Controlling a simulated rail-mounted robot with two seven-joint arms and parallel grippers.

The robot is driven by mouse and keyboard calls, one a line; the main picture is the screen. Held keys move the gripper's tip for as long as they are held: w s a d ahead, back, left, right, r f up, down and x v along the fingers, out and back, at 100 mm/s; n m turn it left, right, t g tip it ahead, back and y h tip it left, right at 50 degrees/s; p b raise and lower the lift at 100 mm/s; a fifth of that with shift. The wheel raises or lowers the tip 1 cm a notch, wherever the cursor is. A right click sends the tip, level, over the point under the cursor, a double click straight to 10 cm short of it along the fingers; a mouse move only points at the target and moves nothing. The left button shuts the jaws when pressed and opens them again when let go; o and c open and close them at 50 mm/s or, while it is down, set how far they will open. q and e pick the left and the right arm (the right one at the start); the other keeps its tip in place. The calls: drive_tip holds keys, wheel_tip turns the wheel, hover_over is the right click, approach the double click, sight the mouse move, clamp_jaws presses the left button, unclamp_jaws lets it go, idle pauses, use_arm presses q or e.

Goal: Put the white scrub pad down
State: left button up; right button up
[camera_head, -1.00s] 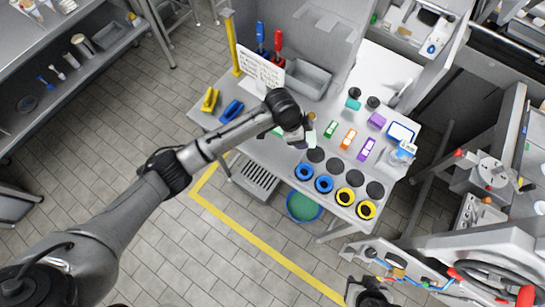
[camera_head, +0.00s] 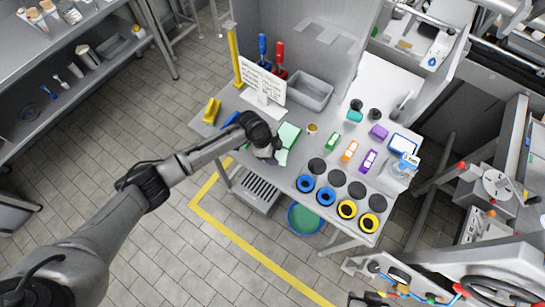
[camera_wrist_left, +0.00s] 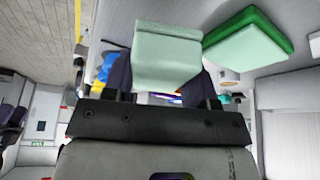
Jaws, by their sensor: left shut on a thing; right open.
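My left gripper (camera_head: 274,154) is shut on the white scrub pad (camera_wrist_left: 166,58), which looks pale green-white. In the left wrist view the pad stands out between the fingers; in the head view a sliver of it (camera_head: 282,157) shows beside the gripper. The gripper is over the front left part of the grey table (camera_head: 310,135), just in front of a green sponge (camera_head: 289,135). I cannot tell whether the pad touches the table. The green sponge, with a paler face, also shows in the left wrist view (camera_wrist_left: 250,40). My right gripper (camera_head: 367,300) is barely in view at the bottom edge, open.
A sign (camera_head: 263,83) and a grey bin (camera_head: 309,88) stand behind. Blue (camera_head: 231,118) and yellow (camera_head: 212,111) items lie to the left. A small round cup (camera_head: 312,128), coloured blocks (camera_head: 350,151) and several black, blue and yellow rings (camera_head: 326,196) lie to the right.

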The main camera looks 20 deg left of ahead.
use_arm(q)
drive_tip(key=shift+s+a+f, duration=0.1)
drive_tip(key=shift+a+f, duration=0.15)
drive_tip(key=shift+f, duration=1.95)
drive_tip(key=shift+f, duration=0.15)
drive_tip(key=o, duration=0.8)
drive_tip(key=shift+o, duration=0.2)
drive_tip(key=v, duration=1.2)
drive_tip(key=shift+d, duration=0.1)
